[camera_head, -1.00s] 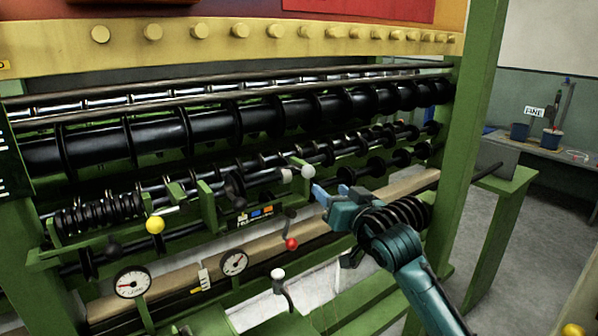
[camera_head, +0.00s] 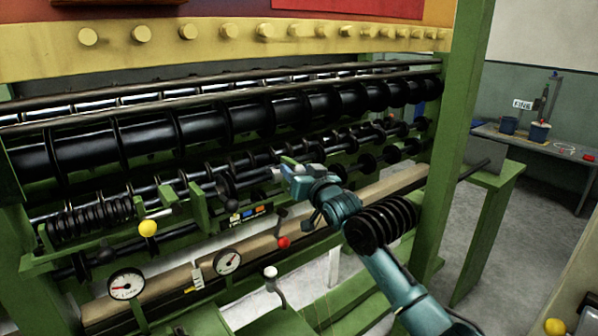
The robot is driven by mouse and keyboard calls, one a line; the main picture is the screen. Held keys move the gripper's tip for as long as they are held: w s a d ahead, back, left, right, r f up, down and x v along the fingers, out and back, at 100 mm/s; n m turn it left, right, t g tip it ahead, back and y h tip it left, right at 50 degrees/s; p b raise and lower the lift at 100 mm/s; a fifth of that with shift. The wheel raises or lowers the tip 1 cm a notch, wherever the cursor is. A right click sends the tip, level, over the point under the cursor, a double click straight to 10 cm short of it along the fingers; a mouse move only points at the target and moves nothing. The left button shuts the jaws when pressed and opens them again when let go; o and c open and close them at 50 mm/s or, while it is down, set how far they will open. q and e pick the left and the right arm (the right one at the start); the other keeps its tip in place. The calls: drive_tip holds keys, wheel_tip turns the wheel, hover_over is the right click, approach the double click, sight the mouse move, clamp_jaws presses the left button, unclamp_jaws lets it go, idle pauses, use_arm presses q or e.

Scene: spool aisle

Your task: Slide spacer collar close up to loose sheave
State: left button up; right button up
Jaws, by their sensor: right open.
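My right gripper (camera_head: 284,168) is open, its fingertips at the shaft in the middle of the machine. A small pale grey piece (camera_head: 275,175), which looks like the spacer collar, shows by the fingertips and is largely hidden by them. I cannot tell whether they touch it. A black disc (camera_head: 226,186), which looks like the loose sheave, sits on the shaft to the left. A stretch of shaft separates disc and gripper. My left gripper is not in view.
Green brackets (camera_head: 198,207) stand left of the disc. A yellow ball knob (camera_head: 148,229), red knob (camera_head: 284,242) and two dials (camera_head: 228,262) lie in front and below. Black rollers (camera_head: 210,124) run behind. A green post (camera_head: 457,150) stands at right.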

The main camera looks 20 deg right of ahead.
drive_tip(key=shift+c, duration=0.5)
clamp_jaws()
